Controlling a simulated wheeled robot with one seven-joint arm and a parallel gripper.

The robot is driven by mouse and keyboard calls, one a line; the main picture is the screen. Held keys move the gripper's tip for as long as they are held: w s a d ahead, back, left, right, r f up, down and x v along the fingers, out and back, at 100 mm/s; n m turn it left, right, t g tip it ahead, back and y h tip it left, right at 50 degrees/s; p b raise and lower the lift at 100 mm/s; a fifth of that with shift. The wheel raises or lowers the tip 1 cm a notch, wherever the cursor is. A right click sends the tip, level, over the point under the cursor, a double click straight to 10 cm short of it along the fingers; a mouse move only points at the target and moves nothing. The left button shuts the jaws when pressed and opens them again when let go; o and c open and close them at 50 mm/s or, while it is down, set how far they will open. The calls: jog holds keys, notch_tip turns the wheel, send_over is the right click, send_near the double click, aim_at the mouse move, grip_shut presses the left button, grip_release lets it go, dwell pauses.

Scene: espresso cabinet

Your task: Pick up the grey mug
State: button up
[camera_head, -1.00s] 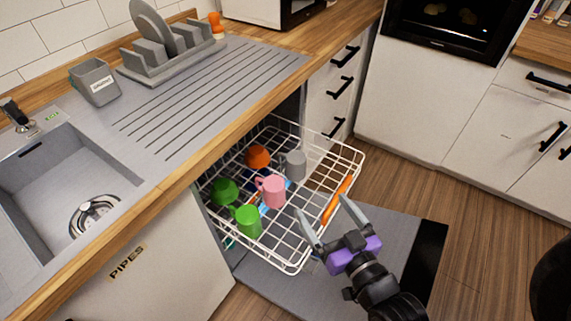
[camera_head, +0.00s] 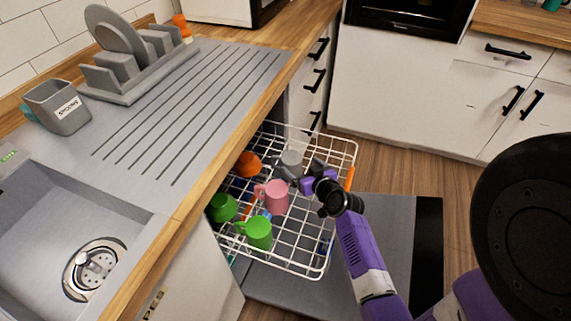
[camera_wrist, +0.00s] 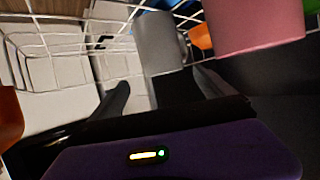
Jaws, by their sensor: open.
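The grey mug (camera_head: 291,161) stands in the white wire dishwasher rack (camera_head: 318,277), near its back. My gripper (camera_head: 303,174) is over the rack, close to the mug's right side; it covers part of the mug and its fingertips are hard to make out from the head. In the wrist view, the grey mug (camera_wrist: 158,40) is straight ahead, roughly in line with the gap of my open gripper (camera_wrist: 162,92). A finger shows to its left. I cannot tell whether the fingers touch the mug.
A pink mug (camera_head: 276,197) stands close to the grey mug, also seen in the wrist view (camera_wrist: 252,25). An orange mug (camera_head: 248,164), a green mug (camera_head: 257,232) and another green item (camera_head: 222,207) share the rack. The counter (camera_head: 200,200) edges the rack's left.

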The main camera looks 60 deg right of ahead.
aim_at(294, 160)
jog(key=shift+w+a+x, duration=0.15)
jog(key=shift+x, duration=1.8)
jog(key=shift+w+a+x, duration=0.1)
jog(key=shift+x, duration=1.9)
jog(key=shift+r, duration=0.1)
jog(key=c, duration=1.6)
jog(key=shift+r, duration=0.1)
jog(key=shift+c, duration=0.7)
jog(key=shift+r, duration=0.1)
